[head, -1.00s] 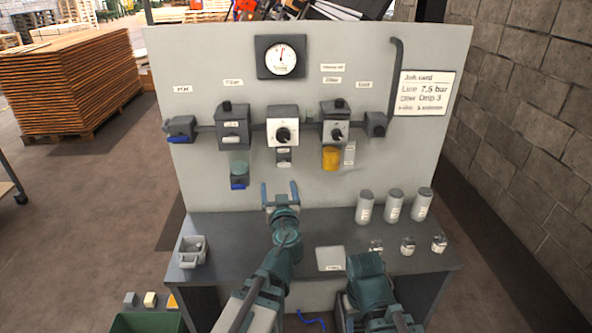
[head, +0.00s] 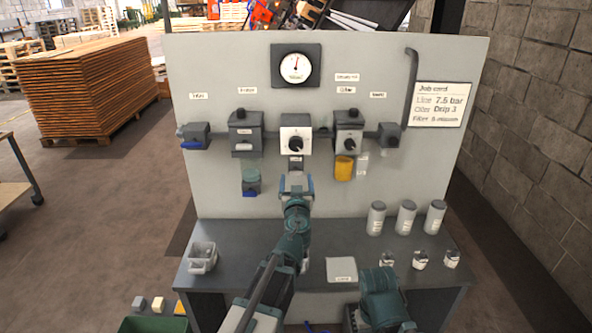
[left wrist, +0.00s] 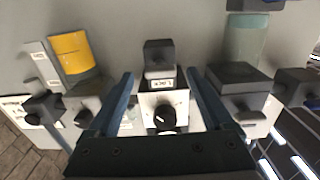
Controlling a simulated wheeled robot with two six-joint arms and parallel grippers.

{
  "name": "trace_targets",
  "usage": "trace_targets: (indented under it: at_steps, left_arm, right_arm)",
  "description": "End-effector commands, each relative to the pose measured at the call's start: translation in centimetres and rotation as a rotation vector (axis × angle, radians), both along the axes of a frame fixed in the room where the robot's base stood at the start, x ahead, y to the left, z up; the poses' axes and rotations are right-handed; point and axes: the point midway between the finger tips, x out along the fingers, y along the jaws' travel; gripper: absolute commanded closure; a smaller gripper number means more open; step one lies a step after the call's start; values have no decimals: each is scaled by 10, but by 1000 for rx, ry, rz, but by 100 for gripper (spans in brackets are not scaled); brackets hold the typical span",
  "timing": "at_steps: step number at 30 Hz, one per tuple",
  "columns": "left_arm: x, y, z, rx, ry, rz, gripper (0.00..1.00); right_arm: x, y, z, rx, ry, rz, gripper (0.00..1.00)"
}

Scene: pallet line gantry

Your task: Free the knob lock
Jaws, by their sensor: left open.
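The white regulator (head: 296,134) with a black knob (head: 296,144) is in the middle of the grey panel. A small grey block (head: 295,163) with a label sits just under it, probably the knob lock. My left gripper (head: 297,183) is open just below this block, fingers pointing toward the panel. In the left wrist view, which is turned over, the block (left wrist: 158,52) and knob (left wrist: 165,117) appear between the two spread fingers (left wrist: 163,90). Nothing is held, and I cannot tell any contact. My right arm shows at lower right, but its gripper does not.
Filter units with a green bowl (head: 251,170) and a yellow bowl (head: 344,168) flank the regulator. A gauge (head: 296,66) is above. The bench (head: 330,240) holds grey canisters (head: 406,217), small jars (head: 420,260) and a grey bin (head: 203,257).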

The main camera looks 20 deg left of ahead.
Motion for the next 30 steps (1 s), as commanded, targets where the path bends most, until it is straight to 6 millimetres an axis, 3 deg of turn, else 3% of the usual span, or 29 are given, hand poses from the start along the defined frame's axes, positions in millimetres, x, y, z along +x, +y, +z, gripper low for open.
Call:
trace_targets:
  at_steps: [1,3,9,20,30]
  left_arm:
    - [16,4,0,0,0,2,15]
    - [30,8,0,0,0,1,15]
    - [59,17,0,0,0,1,15]
    - [64,19,0,0,0,0,15]
    - [64,19,0,0,0,0,76]
  right_arm:
    - [0,0,0,0,0,0,50]
    - [0,0,0,0,0,0,50]
    - [0,0,0,0,0,0,50]
    - [0,0,0,0,0,0,50]
    - [0,0,0,0,0,0,50]
